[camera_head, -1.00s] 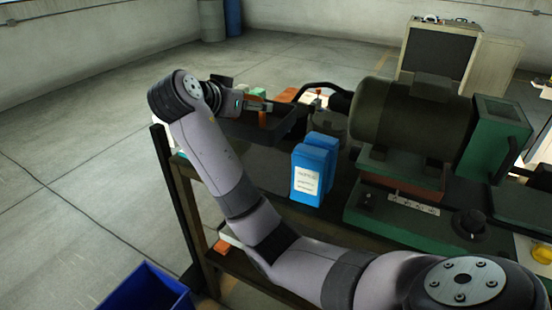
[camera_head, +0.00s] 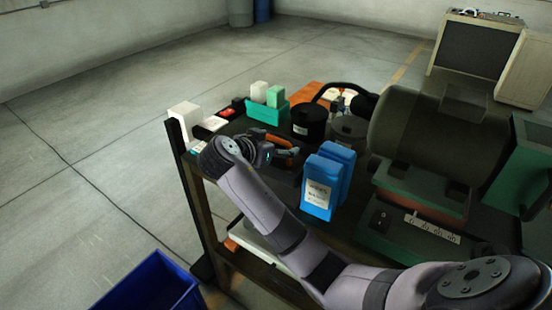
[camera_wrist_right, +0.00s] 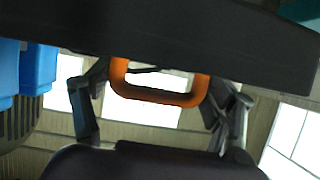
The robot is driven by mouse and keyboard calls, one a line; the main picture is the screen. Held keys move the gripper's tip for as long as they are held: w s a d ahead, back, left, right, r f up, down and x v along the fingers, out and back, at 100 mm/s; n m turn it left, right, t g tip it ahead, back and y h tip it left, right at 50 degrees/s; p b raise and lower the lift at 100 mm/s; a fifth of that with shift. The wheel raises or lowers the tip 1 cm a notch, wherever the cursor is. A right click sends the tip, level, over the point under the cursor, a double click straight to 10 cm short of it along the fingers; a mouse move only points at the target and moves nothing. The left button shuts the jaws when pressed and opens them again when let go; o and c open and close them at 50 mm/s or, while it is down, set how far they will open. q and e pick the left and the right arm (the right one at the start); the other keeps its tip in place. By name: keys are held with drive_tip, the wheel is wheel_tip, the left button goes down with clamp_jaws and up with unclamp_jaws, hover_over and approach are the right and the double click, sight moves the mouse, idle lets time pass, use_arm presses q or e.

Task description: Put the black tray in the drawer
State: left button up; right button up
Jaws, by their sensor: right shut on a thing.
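My right gripper (camera_head: 282,152) is over the left part of the dark bench top. In the right wrist view its fingers (camera_wrist_right: 160,92) are around an orange handle (camera_wrist_right: 160,98) on a wide black wall, which I take to be the black tray (camera_wrist_right: 200,35). In the head view the tray is hard to tell from the dark bench top, partly hidden by my right arm. I cannot tell whether the tray touches the bench. I cannot make out the drawer. My left gripper is not in view.
Two blue bottles (camera_head: 320,190) stand close right of my gripper. Black cans (camera_head: 309,122) and a teal box (camera_head: 268,112) with bottles stand behind it. A large dark motor (camera_head: 425,140) fills the right side. A blue bin (camera_head: 150,285) is on the floor at lower left.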

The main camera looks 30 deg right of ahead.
sight(275, 162)
drive_tip(key=shift+f+p, duration=0.4)
drive_tip(key=shift+f, duration=2.4)
drive_tip(key=shift+a, duration=0.1)
drive_tip(key=shift+f, duration=0.1)
drive_tip(key=o, duration=1.4)
